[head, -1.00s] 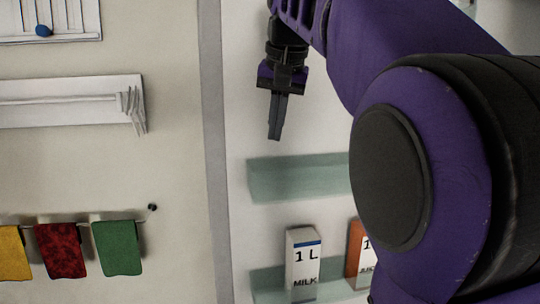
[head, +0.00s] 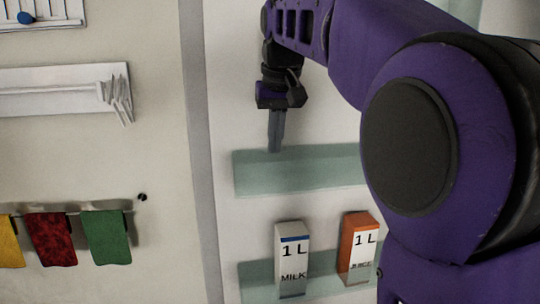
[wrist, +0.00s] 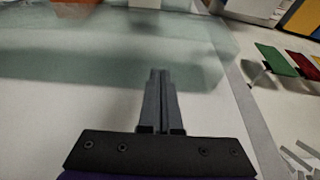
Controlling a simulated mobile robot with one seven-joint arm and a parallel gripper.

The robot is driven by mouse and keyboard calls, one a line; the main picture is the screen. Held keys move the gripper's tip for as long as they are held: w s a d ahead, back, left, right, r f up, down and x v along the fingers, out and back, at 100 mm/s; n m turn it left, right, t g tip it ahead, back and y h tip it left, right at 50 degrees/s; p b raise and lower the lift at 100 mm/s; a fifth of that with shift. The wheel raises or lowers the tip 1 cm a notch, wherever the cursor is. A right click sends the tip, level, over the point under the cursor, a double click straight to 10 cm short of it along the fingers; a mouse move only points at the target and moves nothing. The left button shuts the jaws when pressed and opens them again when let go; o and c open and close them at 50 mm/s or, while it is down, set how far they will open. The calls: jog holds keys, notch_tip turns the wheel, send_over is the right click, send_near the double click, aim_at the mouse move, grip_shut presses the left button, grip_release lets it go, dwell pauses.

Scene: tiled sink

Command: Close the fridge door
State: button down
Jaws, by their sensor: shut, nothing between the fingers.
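The fridge door's inner side (head: 225,95) fills the middle of the head view, white with a grey edge strip (head: 197,130) on its left. It carries a greenish glass shelf (head: 300,172) and a lower one with a milk carton (head: 292,260) and an orange juice carton (head: 357,250). My gripper (head: 275,148) is shut and empty, pointing down by the upper shelf's top edge; I cannot tell whether it touches. In the wrist view the closed fingers (wrist: 157,75) lie before the glass shelf (wrist: 60,65), with the door's edge strip (wrist: 245,110) to the right.
Left of the door is a wall with a white rack (head: 60,90) and a rail of yellow, red (head: 50,238) and green cloths (head: 107,236). My arm hides the right side.

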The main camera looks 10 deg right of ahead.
aim_at(279, 193)
jog(key=shift+x, duration=1.15)
jog(key=shift+s, duration=1.95)
jog(key=shift+s, duration=0.1)
